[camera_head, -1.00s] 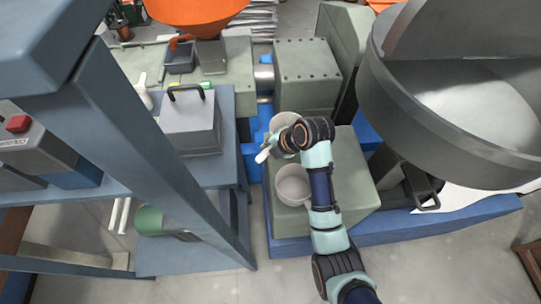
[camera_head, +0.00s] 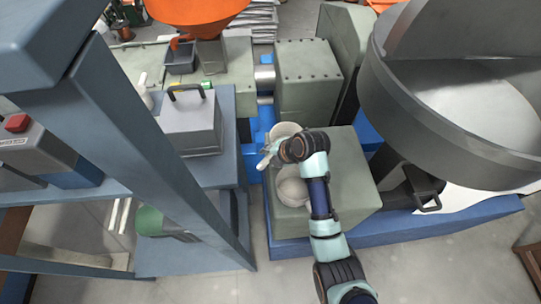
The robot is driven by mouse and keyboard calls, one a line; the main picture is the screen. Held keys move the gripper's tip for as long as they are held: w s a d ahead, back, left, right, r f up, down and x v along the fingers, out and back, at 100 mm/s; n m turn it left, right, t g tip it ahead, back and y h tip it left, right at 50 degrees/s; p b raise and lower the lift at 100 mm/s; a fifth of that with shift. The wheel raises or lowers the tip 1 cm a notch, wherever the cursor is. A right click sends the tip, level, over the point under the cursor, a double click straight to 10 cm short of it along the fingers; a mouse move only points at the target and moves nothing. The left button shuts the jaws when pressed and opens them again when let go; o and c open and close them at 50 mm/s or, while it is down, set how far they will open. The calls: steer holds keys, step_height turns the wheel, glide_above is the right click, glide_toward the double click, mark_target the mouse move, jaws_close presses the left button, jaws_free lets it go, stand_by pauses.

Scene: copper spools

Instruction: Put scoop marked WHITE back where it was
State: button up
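Two pale round vessels are by my arm in the head view: a back one (camera_head: 284,130) and a front one (camera_head: 291,190) on the grey-green block. My gripper (camera_head: 267,156) is at the left end of my wrist, beside the left edges of both vessels, and my wrist covers part of them. A small pale piece (camera_head: 262,164) shows at the gripper; I cannot tell whether it is a scoop handle or a fingertip. No WHITE marking is readable. The fingers are too small and hidden to show whether they are open or shut.
The grey-green block (camera_head: 350,180) carries the front vessel. A large grey pan (camera_head: 400,110) stands to the right. A grey lidded box with a black handle (camera_head: 190,125) sits on the bench at left. Blue-grey frame posts (camera_head: 130,140) stand in the left foreground.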

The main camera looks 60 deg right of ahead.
steer(key=shift+s+r, duration=0.2)
steer(key=shift+r, duration=0.3)
steer(key=p+v, duration=0.1)
steer(key=v, duration=1)
